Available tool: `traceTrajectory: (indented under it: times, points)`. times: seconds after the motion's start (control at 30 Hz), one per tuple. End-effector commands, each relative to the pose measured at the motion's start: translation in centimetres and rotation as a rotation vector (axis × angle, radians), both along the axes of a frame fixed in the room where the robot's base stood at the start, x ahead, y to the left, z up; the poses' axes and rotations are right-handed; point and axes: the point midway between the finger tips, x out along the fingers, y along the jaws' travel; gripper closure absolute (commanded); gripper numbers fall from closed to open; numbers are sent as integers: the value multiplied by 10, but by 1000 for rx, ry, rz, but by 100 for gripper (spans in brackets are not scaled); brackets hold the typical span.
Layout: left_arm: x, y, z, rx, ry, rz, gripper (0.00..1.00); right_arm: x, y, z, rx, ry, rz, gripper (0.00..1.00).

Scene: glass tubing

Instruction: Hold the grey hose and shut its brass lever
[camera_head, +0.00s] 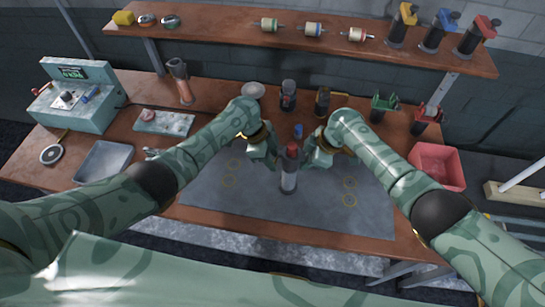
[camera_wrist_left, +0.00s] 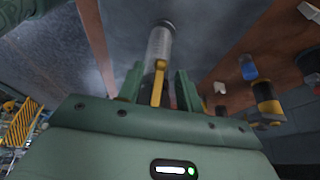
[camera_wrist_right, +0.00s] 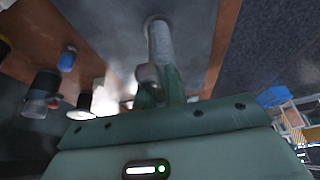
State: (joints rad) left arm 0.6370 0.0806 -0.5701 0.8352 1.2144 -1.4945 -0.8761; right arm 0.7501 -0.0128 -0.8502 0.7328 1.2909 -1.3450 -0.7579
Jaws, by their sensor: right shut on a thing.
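The grey hose (camera_head: 288,180) stands upright on the dark mat, with a red part (camera_head: 292,151) at its top. My right gripper (camera_head: 306,157) is shut on it from the right; the hose also shows beyond the fingers in the right wrist view (camera_wrist_right: 160,45). My left gripper (camera_head: 274,153) is on the left side of the hose, its fingers apart in the left wrist view (camera_wrist_left: 158,88). The brass lever (camera_wrist_left: 158,84) shows between those fingers, in line with the hose (camera_wrist_left: 160,45). I cannot tell whether a finger touches the lever. The lever is hidden in the head view.
The dark mat (camera_head: 235,208) is bare around the hose, with yellow rings marked on it. Bottles and racks stand behind. A red bin (camera_head: 437,165) is at the right, a grey tray (camera_head: 103,161) and a teal device (camera_head: 78,98) at the left.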

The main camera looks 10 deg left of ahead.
Motion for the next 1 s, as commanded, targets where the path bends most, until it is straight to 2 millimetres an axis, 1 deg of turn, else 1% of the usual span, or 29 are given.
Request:
traceTrajectory:
  times: [0.1, 0.3, 0.33, 0.43, 0.47, 0.63, 0.8, 1.0]
  points:
    - [0, -1, -4, 1, -1, -2, 64, 1, 1, 1, 2, -1, 0, 100]
    - [0, -1, -4, 1, 0, -1, 64, 1, 1, 1, 2, -1, 0, 100]
    - [0, -1, -4, 1, 0, -1, 67, 1, 1, 1, 2, -1, 0, 100]
    - [0, -1, -4, 1, 0, -1, 95, 1, 1, 1, 2, -1, 0, 100]
    - [0, -1, -4, 1, 0, -1, 100, 1, 1, 1, 2, -1, 0, 100]
    - [0, -1, -5, -15, 1, 1, 100, 1, 1, 1, 2, -1, 1, 100]
    - [0, -5, -7, -123, 2, 2, 100, 0, 1, 1, 2, -1, 1, 100]
    - [0, -5, -6, -134, -1, 0, 100, 0, 1, 1, 2, -1, 1, 100]
